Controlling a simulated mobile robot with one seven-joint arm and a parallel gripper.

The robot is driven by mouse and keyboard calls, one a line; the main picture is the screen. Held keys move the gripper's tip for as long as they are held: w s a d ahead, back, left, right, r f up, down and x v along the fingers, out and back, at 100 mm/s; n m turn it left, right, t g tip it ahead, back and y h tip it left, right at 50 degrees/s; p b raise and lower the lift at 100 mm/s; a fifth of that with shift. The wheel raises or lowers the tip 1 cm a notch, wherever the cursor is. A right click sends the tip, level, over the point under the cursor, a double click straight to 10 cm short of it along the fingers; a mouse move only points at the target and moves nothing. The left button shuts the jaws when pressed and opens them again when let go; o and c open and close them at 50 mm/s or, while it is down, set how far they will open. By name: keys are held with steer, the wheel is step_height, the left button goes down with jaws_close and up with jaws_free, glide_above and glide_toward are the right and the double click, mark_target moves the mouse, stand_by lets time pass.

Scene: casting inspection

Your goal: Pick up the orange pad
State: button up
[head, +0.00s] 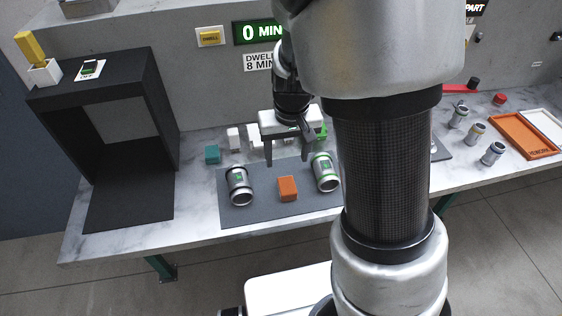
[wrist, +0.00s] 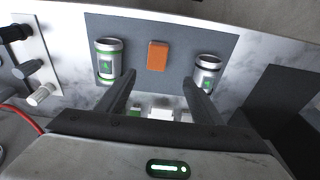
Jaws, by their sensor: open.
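The orange pad (head: 288,189) is a small block lying on a dark grey mat (head: 264,214) on the marble-look bench, between two silver cans. In the wrist view the orange pad (wrist: 157,56) sits beyond the fingertips, roughly centred between the two fingers. My gripper (head: 287,163) is above the bench behind the pad, pointing down, with its fingers apart and nothing between them. The wrist view also shows my gripper (wrist: 158,78) open and empty, apart from the pad.
Silver cans stand at the pad's left (head: 239,186) and right (head: 325,172). A teal block (head: 212,154) and white blocks (head: 234,138) are behind the mat. A black booth (head: 110,100) stands at left. An orange tray (head: 522,137) and smaller cans are at right.

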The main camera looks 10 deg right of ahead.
steer(key=b, duration=0.2)
glide_above(287, 185)
steer(key=f, duration=0.6)
steer(key=s+f, duration=0.1)
steer(key=f, duration=0.3)
steer(key=shift+a, duration=0.35)
steer(key=f, duration=0.2)
steer(key=d+f+b, duration=0.1)
steer(key=f, duration=0.1)
steer(key=shift+w+f, duration=0.15)
steer(key=shift+w, duration=0.05)
steer(key=shift+w+a+f, duration=0.1)
steer(key=shift+w+f, duration=0.05)
steer(key=shift+f, duration=0.35)
